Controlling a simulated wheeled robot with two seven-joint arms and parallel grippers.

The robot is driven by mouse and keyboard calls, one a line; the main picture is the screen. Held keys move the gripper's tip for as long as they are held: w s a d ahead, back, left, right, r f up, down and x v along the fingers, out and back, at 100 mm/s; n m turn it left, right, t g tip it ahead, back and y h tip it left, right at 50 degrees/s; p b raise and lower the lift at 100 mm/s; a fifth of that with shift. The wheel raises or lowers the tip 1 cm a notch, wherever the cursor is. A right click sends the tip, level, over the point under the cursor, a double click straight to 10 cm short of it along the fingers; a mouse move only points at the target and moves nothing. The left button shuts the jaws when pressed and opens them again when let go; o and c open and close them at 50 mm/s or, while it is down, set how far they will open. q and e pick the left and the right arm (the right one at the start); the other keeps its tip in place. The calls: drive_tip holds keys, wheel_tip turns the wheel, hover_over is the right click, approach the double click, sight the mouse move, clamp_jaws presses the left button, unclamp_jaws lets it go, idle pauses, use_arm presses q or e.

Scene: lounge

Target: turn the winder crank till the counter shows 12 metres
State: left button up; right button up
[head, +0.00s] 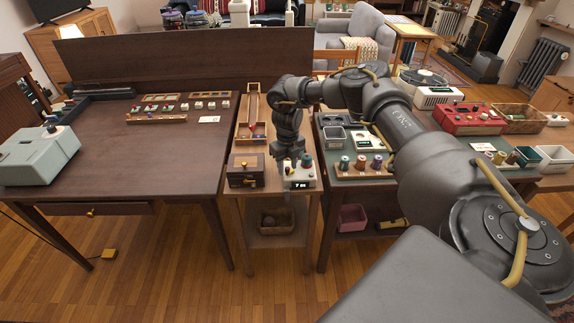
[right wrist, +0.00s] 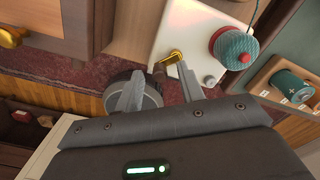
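The winder (head: 300,174) is a pale box on the narrow middle table. Its green-lit counter (head: 300,184) appears to read 7 m. In the right wrist view the white winder top (right wrist: 206,32) carries a teal spool (right wrist: 235,46) with a red core and a brass crank (right wrist: 173,57). My right gripper (head: 288,157) reaches down over the winder's left part. In the wrist view its fingers (right wrist: 161,72) stand partly apart around a dark brown piece, apparently the crank's handle; I cannot tell whether both fingers touch it. My left gripper is not in view.
A brown wooden box (head: 245,171) stands close left of the winder.

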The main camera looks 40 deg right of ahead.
clamp_jaws()
drive_tip(key=shift+w+m, duration=0.1)
drive_tip(key=shift+m, duration=0.2)
drive_tip(key=shift+w+m+p, duration=0.2)
drive_tip(key=shift+m+p, duration=0.35)
drive_tip(key=shift+m, duration=0.45)
drive_tip(key=m, duration=0.2)
drive_tip(key=shift+w+m+p, duration=0.25)
drive_tip(key=shift+m+p, duration=0.05)
drive_tip(key=m, duration=0.3)
drive_tip(key=shift+w+d+m, duration=0.2)
drive_tip(key=shift+w+m, duration=0.2)
drive_tip(key=m, duration=0.2)
drive_tip(key=shift+w+d+m, duration=0.15)
drive_tip(key=shift+w+m, duration=0.05)
drive_tip(key=shift+m, duration=0.1)
drive_tip(key=shift+w+d+m, duration=0.15)
drive_tip(key=shift+d+m, duration=0.1)
drive_tip(key=shift+m, duration=1.05)
drive_tip(key=shift+w+d+m, duration=0.15)
drive_tip(key=shift+d+m, duration=0.1)
drive_tip(key=shift+m, duration=1.05)
drive_tip(key=shift+r, duration=0.1)
